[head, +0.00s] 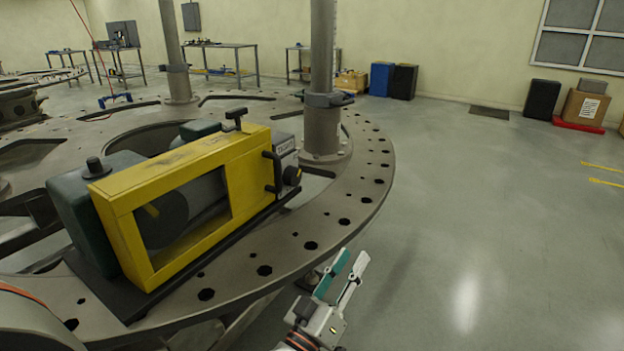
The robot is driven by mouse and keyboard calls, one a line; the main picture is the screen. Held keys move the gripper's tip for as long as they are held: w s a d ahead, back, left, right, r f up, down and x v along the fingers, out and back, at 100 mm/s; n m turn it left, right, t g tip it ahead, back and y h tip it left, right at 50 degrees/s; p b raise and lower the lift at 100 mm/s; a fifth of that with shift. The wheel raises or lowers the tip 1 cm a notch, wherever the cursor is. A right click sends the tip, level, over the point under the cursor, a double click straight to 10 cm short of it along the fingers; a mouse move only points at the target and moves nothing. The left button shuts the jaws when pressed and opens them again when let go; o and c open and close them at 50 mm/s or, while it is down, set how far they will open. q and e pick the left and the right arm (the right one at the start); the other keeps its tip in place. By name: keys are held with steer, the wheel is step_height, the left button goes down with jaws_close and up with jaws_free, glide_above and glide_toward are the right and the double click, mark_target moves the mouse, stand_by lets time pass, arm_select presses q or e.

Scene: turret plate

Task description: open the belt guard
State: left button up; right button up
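The yellow belt guard (120,236) is a box frame with a window in its front face; a dark round pulley and a grey part show behind the window. It stands closed over the front of the machine. A black handle (273,172) is on its right end, and a black T-shaped knob (236,116) stands at its top right.
The machine sits on a black base on the round grey turret plate (345,208), which has many holes. A grey post (322,80) rises behind the guard's right end. The floor at right is clear; boxes and bins line the far wall.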

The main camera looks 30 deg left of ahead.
arm_select(q)
steer(key=w+a+r+n+g+y+b, duration=0.1)
steer(key=a+r+n+g+y+b, duration=0.1)
steer(key=a+r+n+y, duration=0.5)
steer(key=w+a+r+n+g+y+b, duration=0.1)
steer(key=r+n+g+y+b, duration=0.2)
steer(key=n+y, duration=0.85)
steer(key=w+a+r+n+g+y+b, duration=0.15)
steer(key=a+r+n+y, duration=0.25)
steer(key=r+n+y, duration=0.55)
steer(key=n+g+h+b, duration=0.8)
steer(key=n+g, duration=0.2)
steer(key=n, duration=0.9)
glide_toward(280, 175)
steer(key=x, duration=0.3)
steer(key=b+x, duration=0.1)
steer(key=x, duration=0.5)
steer(key=shift+w+a+f, duration=0.15)
steer(key=shift+a, duration=0.2)
steer(key=shift+w+a, duration=0.15)
steer(key=shift+a, duration=0.45)
arm_select(e)
steer(key=a+f+m+y, duration=0.1)
steer(key=a+f, duration=0.3)
steer(key=f, duration=0.1)
steer(key=shift+f, duration=0.25)
steer(key=shift+s+a, duration=0.1)
arm_select(q)
jaws_close()
